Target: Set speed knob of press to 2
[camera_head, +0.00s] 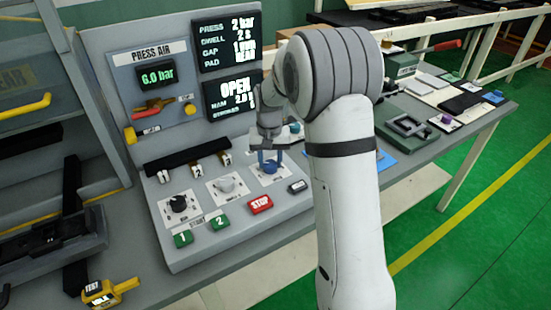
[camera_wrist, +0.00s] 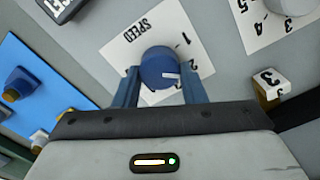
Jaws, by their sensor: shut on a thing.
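The speed knob (camera_wrist: 160,66) is a round blue knob on a white plate (camera_wrist: 122,48) printed SPEED, with 1 and 2 readable at its right edge in the wrist view. A short white mark on the knob points right, roughly towards the 2; I cannot tell if it lines up exactly. Other numbers are hidden by my gripper. My gripper (camera_wrist: 160,88) has a blue finger on each side of the knob and is shut on it. In the head view my gripper (camera_head: 268,157) reaches down onto the knob (camera_head: 270,167) at the panel's right.
A black knob (camera_head: 178,203) and a grey knob (camera_head: 227,184) sit left of the speed knob. Below are green buttons 1 (camera_head: 183,239) and 2 (camera_head: 219,222) and a red STOP button (camera_head: 260,204).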

